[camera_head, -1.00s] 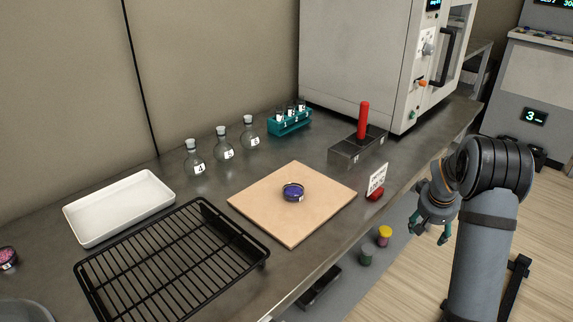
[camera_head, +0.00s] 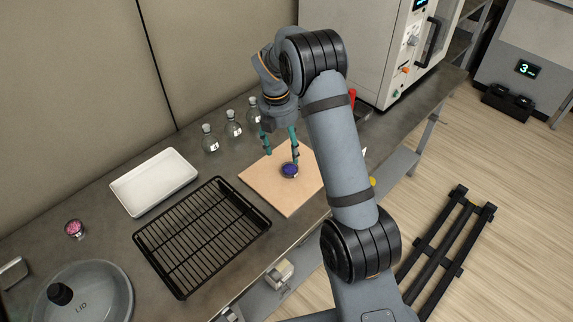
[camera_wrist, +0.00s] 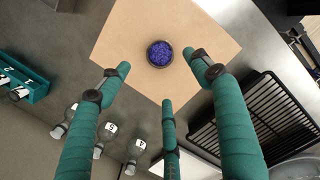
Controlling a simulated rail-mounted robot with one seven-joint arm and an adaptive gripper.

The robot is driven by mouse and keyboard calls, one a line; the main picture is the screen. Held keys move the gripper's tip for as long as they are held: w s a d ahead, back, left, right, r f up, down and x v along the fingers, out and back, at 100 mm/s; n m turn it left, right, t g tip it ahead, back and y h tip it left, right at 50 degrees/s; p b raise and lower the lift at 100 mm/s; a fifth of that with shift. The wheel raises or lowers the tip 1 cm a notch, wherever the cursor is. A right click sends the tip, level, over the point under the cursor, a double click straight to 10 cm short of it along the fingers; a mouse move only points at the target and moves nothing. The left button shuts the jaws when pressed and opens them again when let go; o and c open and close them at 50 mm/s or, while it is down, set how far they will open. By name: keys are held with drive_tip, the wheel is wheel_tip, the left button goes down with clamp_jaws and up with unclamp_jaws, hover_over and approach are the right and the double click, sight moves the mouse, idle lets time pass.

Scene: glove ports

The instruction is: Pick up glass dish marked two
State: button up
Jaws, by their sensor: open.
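A small round dish with blue-violet contents (camera_head: 289,170) sits on the tan board (camera_head: 262,182). It also shows in the wrist view (camera_wrist: 159,54), upper middle. Its marking is not readable. A second small dish with pink contents (camera_head: 75,229) stands at the far left of the counter; its marking is too small to read. My gripper (camera_head: 281,158) is above the board with its teal fingers pointing down, open and empty. In the wrist view my gripper (camera_wrist: 158,80) has its fingers spread, and the blue dish lies just beyond the fingertips, apparently untouched.
A black wire rack (camera_head: 200,235) and white tray (camera_head: 154,182) lie left of the board. Stoppered flasks (camera_head: 210,139) stand behind it. A teal tube rack (camera_wrist: 22,80) shows in the wrist view.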

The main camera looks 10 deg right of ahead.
sight(291, 171)
drive_tip(key=f, duration=0.3)
drive_tip(key=shift+w+d+f, duration=0.1)
drive_tip(key=shift+d+f, duration=0.15)
drive_tip(key=shift+d, duration=0.1)
drive_tip(key=shift+d+f+p, duration=0.2)
drive_tip(key=shift+f+p, duration=0.1)
drive_tip(key=shift+f, duration=1.05)
drive_tip(key=shift+d+f+p, duration=0.15)
drive_tip(key=shift+f+p, duration=0.15)
drive_tip(key=shift+f, duration=1.05)
drive_tip(key=c, duration=0.3)
drive_tip(key=c, duration=0.9)
